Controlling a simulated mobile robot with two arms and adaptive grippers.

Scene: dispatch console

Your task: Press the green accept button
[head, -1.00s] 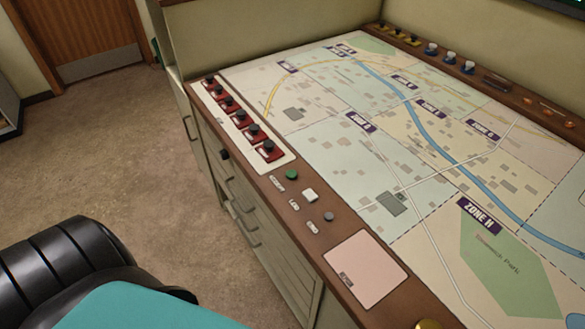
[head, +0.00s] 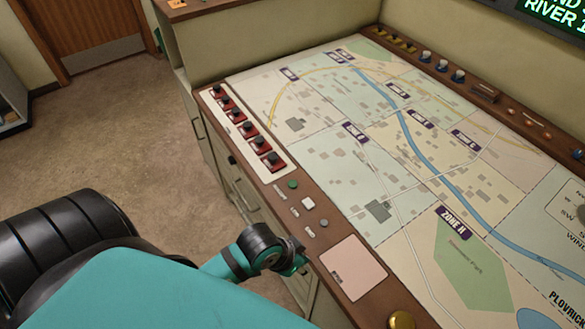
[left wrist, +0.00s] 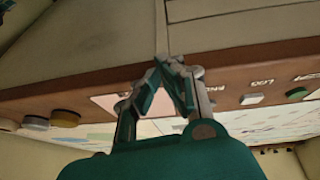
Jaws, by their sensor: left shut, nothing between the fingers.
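The green accept button (head: 293,184) is a small round button on the brown wooden edge of the console. It also shows at the right of the left wrist view (left wrist: 297,93). My left gripper (head: 300,264) is at the front edge of the console, beside the pink pad and nearer to me than the green button. In the left wrist view my left gripper (left wrist: 172,62) has its fingertips together with nothing between them, apart from the green button. My right gripper is in neither view.
A white square button (head: 308,202) and a grey round button (head: 323,223) lie between the green button and the pink pad (head: 352,267). A row of red-based black switches (head: 255,141) is beyond. A brass knob (head: 402,320) is nearer. The map (head: 400,150) is flat.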

